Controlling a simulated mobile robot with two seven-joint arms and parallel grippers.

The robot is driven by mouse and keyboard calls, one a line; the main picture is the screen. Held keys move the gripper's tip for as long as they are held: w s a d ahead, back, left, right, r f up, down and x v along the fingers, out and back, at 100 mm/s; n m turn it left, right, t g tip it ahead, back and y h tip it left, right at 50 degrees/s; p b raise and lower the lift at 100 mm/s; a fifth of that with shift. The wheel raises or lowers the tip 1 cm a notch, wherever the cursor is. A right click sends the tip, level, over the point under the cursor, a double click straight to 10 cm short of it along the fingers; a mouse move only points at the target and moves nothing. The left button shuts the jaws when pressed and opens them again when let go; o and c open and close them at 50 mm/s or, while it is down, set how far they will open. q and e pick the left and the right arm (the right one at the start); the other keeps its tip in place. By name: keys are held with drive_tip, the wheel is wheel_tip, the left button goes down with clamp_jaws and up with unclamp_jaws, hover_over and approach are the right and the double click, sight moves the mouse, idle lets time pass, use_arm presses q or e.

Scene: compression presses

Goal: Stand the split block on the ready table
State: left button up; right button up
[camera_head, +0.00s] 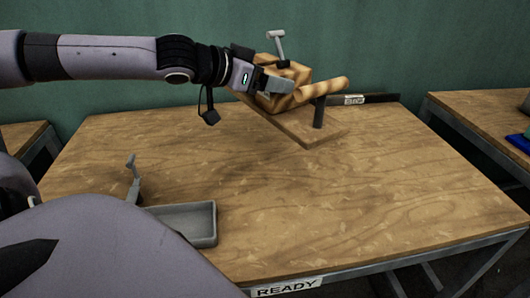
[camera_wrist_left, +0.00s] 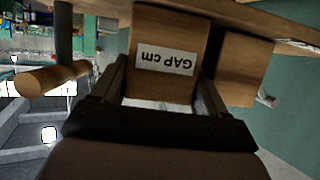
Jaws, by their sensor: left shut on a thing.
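The split block (camera_head: 292,73) is wooden and sits on a flat board (camera_head: 308,130) toward the back of the ready table (camera_head: 330,210). A grey T-shaped handle (camera_head: 278,45) rises from its top. A wooden dowel (camera_head: 325,88) on a dark post stands at its right. My left gripper (camera_head: 270,82) reaches in from the left and is shut on the block. In the left wrist view the fingers (camera_wrist_left: 163,80) hold a wooden part with an upside-down "GAP cm" label (camera_wrist_left: 167,61). I cannot tell whether the board touches the tabletop. My right gripper is not in view.
A "READY" label (camera_head: 287,286) marks the table's front edge. A grey tray (camera_head: 188,222) and a small grey upright piece (camera_head: 133,180) are at the front left. A dark bar (camera_head: 372,99) lies along the back edge. The table's middle and right are clear. Another table (camera_head: 470,108) stands at the right.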

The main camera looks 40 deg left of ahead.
use_arm(q)
wheel_tip(320, 180, down, 17)
drive_tip(key=b, duration=0.4)
drive_tip(key=o, duration=1.8)
drive_tip(key=shift+f, duration=0.1)
